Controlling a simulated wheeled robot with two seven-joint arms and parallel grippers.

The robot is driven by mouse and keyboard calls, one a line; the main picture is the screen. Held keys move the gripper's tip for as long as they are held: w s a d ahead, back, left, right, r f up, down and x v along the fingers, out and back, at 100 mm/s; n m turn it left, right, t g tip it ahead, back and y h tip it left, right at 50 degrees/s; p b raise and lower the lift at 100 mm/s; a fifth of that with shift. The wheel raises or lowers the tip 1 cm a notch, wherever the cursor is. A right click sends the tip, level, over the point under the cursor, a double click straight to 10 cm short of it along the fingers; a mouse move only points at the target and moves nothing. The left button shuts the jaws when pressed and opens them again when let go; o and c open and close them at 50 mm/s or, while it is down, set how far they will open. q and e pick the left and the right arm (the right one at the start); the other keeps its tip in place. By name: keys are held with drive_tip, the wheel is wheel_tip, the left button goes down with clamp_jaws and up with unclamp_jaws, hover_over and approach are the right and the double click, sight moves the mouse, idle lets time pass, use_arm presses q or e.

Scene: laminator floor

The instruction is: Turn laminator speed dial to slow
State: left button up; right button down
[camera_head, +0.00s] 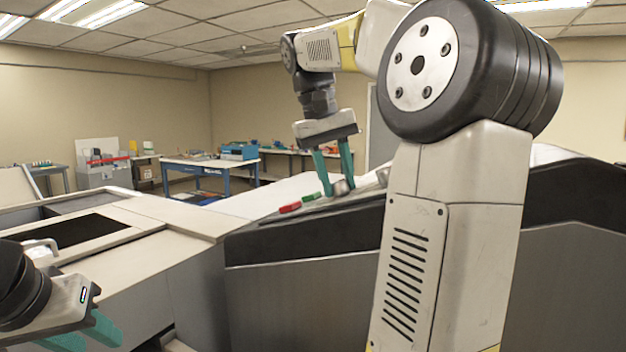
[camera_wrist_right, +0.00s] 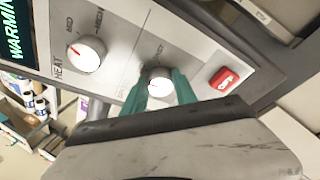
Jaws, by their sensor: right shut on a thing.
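The laminator's control panel (camera_wrist_right: 120,22) fills the top of the right wrist view. A round silver-white dial (camera_wrist_right: 158,78) sits between the teal fingers of my right gripper (camera_wrist_right: 160,90), which is shut on it. A small red mark shows on the dial's face, toward its lower left; its printed label is mostly hidden. In the head view my right gripper (camera_head: 334,178) reaches down to the dial (camera_head: 341,187) on the sloped panel. My left gripper (camera_head: 85,335) is at the lower left, with its teal fingers apart and empty.
A second dial (camera_wrist_right: 86,54) marked HEAT, with a red pointer, is left of the held dial. A red button (camera_wrist_right: 223,78) is to its right. A green display (camera_wrist_right: 12,30) reads "WARMIN". A blue workbench (camera_head: 210,165) stands far behind.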

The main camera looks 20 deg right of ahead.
drive_tip(key=n, duration=0.2)
drive_tip(key=n+y, duration=0.1)
drive_tip(key=n, duration=0.3)
drive_tip(key=shift+d+y, duration=0.25)
drive_tip(key=shift+y, duration=0.05)
drive_tip(key=n+g+y, duration=0.1)
drive_tip(key=n, duration=0.4)
drive_tip(key=shift+w+d, duration=0.1)
drive_tip(key=shift+n, duration=0.3)
drive_tip(key=c, duration=1)
unclamp_jaws()
drive_tip(key=shift+o, duration=0.2)
drive_tip(key=shift+r, duration=0.1)
